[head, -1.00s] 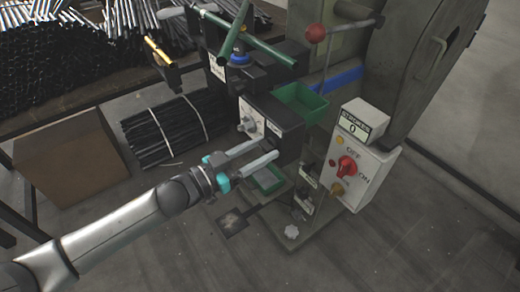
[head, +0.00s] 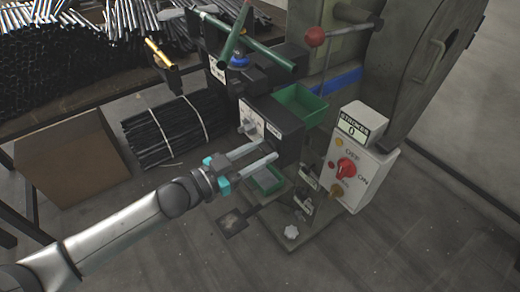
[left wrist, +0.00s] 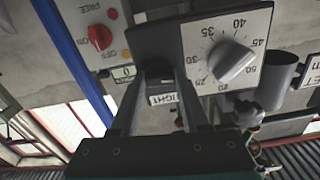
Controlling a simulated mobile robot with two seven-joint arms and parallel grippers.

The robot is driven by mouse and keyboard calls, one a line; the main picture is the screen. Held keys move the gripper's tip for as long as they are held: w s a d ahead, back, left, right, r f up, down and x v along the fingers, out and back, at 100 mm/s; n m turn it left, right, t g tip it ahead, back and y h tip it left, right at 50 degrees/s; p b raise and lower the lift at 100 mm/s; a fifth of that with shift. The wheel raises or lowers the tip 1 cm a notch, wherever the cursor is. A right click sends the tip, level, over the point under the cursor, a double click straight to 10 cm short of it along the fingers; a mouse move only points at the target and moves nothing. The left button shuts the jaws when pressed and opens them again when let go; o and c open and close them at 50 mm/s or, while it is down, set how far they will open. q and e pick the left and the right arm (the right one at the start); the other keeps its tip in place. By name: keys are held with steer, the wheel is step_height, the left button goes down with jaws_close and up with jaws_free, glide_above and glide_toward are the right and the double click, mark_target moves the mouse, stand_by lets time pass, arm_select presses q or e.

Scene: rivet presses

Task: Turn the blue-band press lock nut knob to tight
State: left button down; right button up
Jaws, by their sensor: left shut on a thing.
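The press with the blue band (head: 338,80) carries a black box (head: 285,128) with a white dial face. My left gripper (head: 268,150) is at the lower front of this box. In the left wrist view, its fingers (left wrist: 160,74) are shut on a dark part at the box, which I take to be the lock nut knob. The knob is mostly hidden by the fingertips, so its angle cannot be read. A label (left wrist: 165,99) partly reading "IGHT" shows between the fingers. The blue band also shows in the wrist view (left wrist: 72,60). My right gripper is not in view.
A grey dial knob (left wrist: 232,62) on a numbered scale sits close beside the fingers. A white switch box (head: 355,165) with a red knob stands to the right. Green bins (head: 300,104) and a red-ball lever (head: 315,37) are nearby. Black rod bundles (head: 165,135) lie left.

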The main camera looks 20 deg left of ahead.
arm_select(q)
steer(key=m+p, duration=0.2)
steer(key=m, duration=0.3)
steer(key=shift+m+p, duration=0.45)
steer(key=shift+m, duration=0.55)
steer(key=m, duration=0.2)
steer(key=shift+m, duration=0.3)
steer(key=m, duration=0.3)
steer(key=shift+m+p, duration=0.3)
steer(key=shift+m, duration=1.7)
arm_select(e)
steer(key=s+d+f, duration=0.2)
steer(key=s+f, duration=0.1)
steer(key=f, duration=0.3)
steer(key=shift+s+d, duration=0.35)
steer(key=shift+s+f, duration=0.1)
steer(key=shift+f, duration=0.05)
